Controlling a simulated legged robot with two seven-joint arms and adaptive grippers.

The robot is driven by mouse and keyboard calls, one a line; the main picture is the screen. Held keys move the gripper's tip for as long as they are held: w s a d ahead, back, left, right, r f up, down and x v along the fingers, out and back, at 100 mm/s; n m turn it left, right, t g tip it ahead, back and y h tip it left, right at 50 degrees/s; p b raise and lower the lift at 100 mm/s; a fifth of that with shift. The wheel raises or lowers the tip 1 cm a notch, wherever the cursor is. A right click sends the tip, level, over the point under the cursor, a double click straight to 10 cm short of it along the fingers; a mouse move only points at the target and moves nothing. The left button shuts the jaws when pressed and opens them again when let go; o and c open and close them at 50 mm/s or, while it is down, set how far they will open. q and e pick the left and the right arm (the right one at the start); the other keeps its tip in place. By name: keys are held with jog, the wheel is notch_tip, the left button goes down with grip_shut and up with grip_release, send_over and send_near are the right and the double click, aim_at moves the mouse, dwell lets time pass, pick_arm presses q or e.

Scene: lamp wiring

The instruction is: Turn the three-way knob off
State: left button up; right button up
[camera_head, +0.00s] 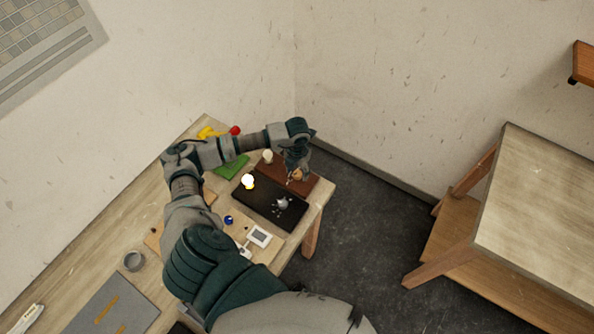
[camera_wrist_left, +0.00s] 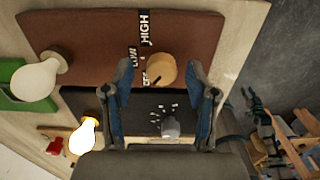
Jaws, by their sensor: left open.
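The three-way knob (camera_wrist_left: 160,70) is a round, light wooden knob on a reddish-brown board (camera_wrist_left: 88,38). Its dark pointer line slants down and left in the left wrist view. Black labels reading LOW and HIGH sit beside it, and a third label is partly hidden. In the head view the knob (camera_head: 297,174) is just below my left gripper (camera_head: 295,160). My left gripper is open, with one finger on each side of the knob in the left wrist view; contact cannot be told. An unlit white bulb (camera_wrist_left: 36,80) stands at the brown board's left end. My right gripper is not in view.
A black board (camera_head: 262,212) carries a lit bulb (camera_head: 248,182) and a grey knob (camera_head: 282,203), close to the brown board. A green board (camera_head: 232,167) lies at the left. The table's right edge is near, with open floor beyond it.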

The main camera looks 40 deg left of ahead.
aim_at(297, 173)
pick_arm(q)
notch_tip(297, 173, up, 11)
jog(key=shift+r, duration=0.2)
jog(key=shift+a+f, duration=0.1)
dwell(0.5)
